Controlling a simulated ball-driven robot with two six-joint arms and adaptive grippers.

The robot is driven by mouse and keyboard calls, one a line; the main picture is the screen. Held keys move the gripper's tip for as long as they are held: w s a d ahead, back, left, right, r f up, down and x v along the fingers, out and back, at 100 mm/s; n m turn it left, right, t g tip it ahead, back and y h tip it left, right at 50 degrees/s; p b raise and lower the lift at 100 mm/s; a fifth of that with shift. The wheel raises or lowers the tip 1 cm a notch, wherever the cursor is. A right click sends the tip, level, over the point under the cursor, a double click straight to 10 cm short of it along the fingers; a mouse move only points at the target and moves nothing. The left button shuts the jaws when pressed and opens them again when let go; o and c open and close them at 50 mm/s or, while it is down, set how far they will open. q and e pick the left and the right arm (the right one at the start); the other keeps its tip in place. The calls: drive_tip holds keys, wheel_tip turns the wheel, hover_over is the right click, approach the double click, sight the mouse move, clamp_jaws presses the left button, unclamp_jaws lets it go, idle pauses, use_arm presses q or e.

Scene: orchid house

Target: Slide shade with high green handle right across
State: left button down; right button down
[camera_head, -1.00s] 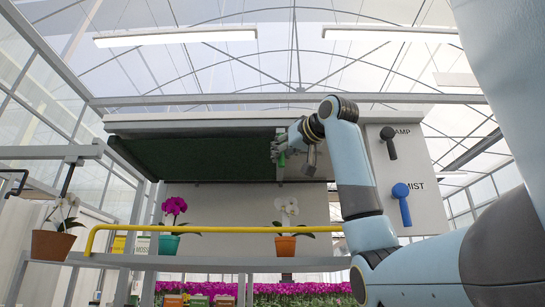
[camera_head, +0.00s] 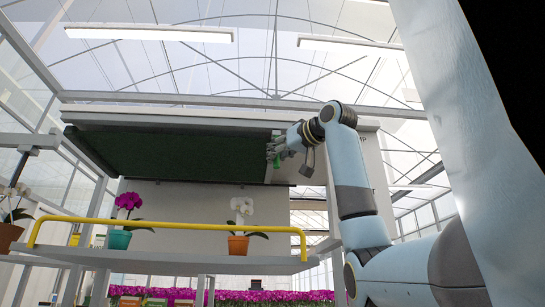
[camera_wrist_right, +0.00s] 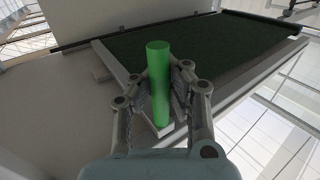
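The dark green shade (camera_head: 170,155) hangs under a pale overhead frame in the head view, covering its left and middle part. Its right edge is at my right gripper (camera_head: 274,152). In the right wrist view the bright green upright handle (camera_wrist_right: 158,75) stands between the two fingers of my right gripper (camera_wrist_right: 160,95), which close on it from both sides. The shade's dark sheet (camera_wrist_right: 200,45) stretches behind it. In the head view the handle is mostly hidden by the fingers. My left gripper is in neither view.
A yellow rail (camera_head: 165,226) runs along a shelf below the shade. A magenta orchid in a teal pot (camera_head: 120,240) and a white orchid in an orange pot (camera_head: 238,245) stand there. A panel behind my right arm is mostly hidden.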

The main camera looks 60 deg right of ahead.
drive_tip(key=c, duration=1.4)
unclamp_jaws()
drive_tip(key=shift+s+d, duration=0.1)
drive_tip(key=shift+s, duration=0.55)
drive_tip(key=shift+o, duration=0.8)
drive_tip(key=shift+w, duration=0.3)
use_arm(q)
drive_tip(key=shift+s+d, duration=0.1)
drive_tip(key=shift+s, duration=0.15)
use_arm(e)
drive_tip(key=v, duration=1.2)
